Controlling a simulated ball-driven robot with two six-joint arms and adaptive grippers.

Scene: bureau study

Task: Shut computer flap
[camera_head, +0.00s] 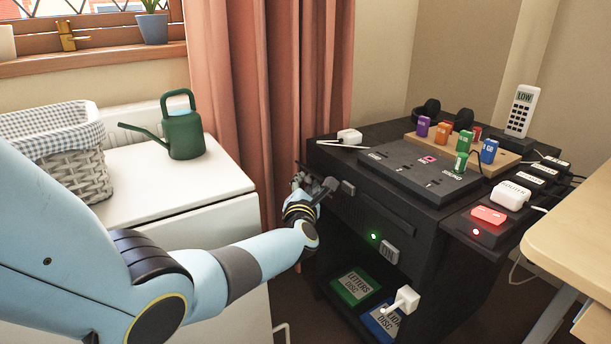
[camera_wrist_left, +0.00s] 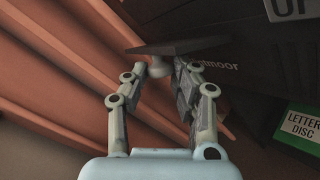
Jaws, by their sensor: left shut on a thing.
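The black computer (camera_head: 385,222) stands right of the curtain, with a keyboard-like top and a dark front. My left gripper (camera_head: 318,186) is at the left end of its front, near the upper edge. In the left wrist view my left gripper (camera_wrist_left: 160,68) is shut on a small pale knob (camera_wrist_left: 156,71) under a dark flat plate (camera_wrist_left: 178,46). This plate looks like the flap, seen nearly edge-on beside the computer's dark face. How far the flap stands open is hard to tell, as the gripper hides much of it. My right gripper is not in view.
A lit green button block (camera_head: 389,251) sits on the front. Below are a green letters disc (camera_head: 354,287), a blue disc (camera_head: 380,321) and a white plug-like piece (camera_head: 404,299). A white cabinet (camera_head: 215,184) with a green watering can (camera_head: 184,136) stands left. The pink curtain (camera_head: 265,90) hangs close behind.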

